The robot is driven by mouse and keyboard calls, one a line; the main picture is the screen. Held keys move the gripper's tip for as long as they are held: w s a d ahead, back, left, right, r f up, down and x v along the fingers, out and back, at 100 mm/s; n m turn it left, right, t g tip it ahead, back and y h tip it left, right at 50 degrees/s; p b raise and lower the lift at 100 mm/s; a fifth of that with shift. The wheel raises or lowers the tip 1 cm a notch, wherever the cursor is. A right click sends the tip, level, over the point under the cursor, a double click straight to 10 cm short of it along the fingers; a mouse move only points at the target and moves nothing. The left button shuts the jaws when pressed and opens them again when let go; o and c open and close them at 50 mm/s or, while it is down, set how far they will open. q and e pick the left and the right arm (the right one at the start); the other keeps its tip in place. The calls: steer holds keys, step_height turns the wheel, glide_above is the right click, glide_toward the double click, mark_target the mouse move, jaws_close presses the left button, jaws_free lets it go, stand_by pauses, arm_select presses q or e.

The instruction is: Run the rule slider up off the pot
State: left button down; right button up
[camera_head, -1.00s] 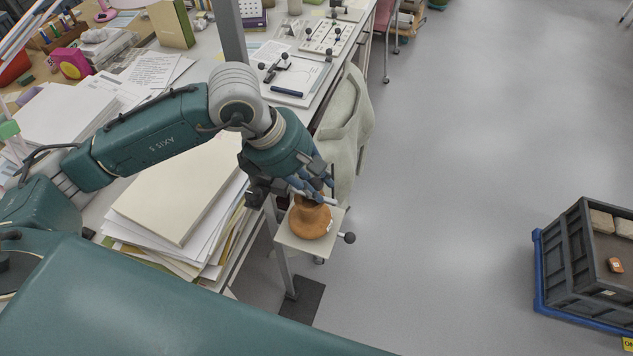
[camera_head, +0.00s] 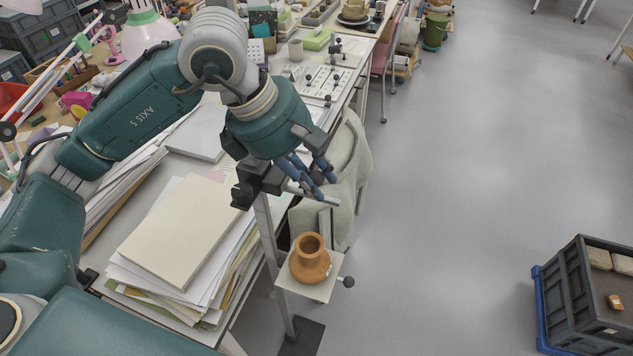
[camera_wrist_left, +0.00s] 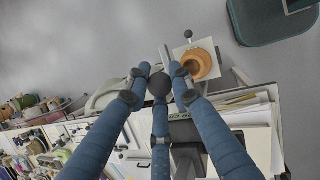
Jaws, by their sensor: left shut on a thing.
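The orange-brown pot (camera_head: 310,266) stands upright on a small pale square platform (camera_head: 322,291) beside the bench, and its open mouth shows. The dark rule slider (camera_head: 257,183) sits on this upright, with a pale bar (camera_head: 322,198) reaching out above the pot, clear of the rim. My left gripper (camera_head: 316,178) is shut on the slider, high above the pot.
A stack of papers and folders (camera_head: 185,240) lies on the bench close to the left of the upright. A dark crate (camera_head: 590,295) stands far right. The floor between is clear.

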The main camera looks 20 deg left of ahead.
arm_select(q)
steer(key=shift+w+r, duration=0.1)
steer(key=c, duration=1.5)
jaws_free()
steer(key=shift+a, duration=0.1)
steer(key=shift+c, duration=0.2)
steer(key=v, duration=1.2)
